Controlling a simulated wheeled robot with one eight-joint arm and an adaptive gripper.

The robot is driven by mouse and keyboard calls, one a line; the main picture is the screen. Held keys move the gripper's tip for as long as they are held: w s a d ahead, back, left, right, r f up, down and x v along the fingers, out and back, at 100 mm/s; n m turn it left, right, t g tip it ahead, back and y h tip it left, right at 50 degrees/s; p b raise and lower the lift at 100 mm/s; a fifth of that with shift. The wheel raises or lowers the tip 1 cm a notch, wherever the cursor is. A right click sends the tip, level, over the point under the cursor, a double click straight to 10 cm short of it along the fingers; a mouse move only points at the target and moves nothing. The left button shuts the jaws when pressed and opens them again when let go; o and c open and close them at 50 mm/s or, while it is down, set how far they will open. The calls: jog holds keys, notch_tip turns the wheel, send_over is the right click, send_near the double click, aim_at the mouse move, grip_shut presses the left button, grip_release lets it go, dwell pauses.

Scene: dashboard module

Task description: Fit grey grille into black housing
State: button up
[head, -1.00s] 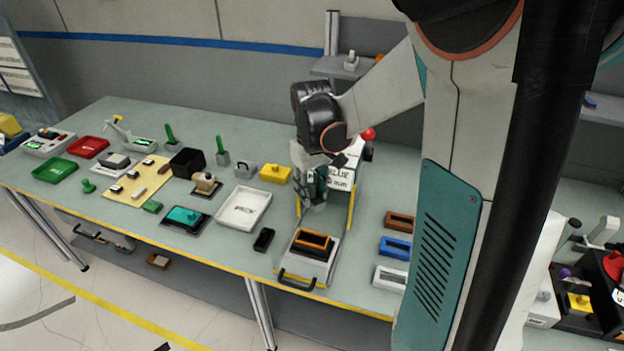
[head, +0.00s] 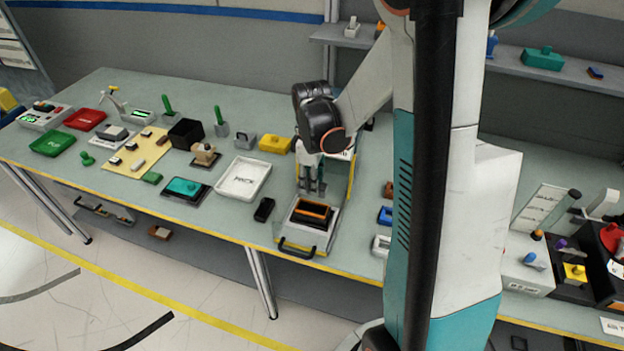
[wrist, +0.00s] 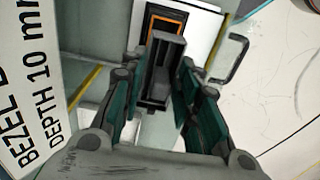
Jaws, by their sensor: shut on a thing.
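The grey grille (wrist: 168,52) is a grey block-shaped part held between the two fingers of my gripper (wrist: 163,72) in the wrist view. The black housing (head: 312,218) sits on a light fixture with an orange frame around its opening. In the wrist view the housing's orange-edged opening (wrist: 179,19) shows just beyond the grille, partly covered by it. In the head view my gripper (head: 313,190) points down just behind the housing. The grille is too small to make out there, and I cannot tell whether it touches the housing.
The fixture has a dark handle (head: 296,248) at the front. A white sign with bezel depth text (wrist: 30,85) stands close on the left in the wrist view. A white tray (head: 263,167) and a small black block (head: 264,209) lie left of the fixture.

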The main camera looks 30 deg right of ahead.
jog(key=shift+f+b, duration=2.55)
jog(key=shift+f, duration=0.4)
jog(key=shift+f+b, duration=1.25)
jog(key=shift+b, duration=0.15)
jog(key=o, duration=1.1)
jog(key=shift+o, duration=0.2)
jog(key=shift+r, duration=0.1)
notch_tip(320, 180, up, 12)
jog(key=shift+f, duration=0.1)
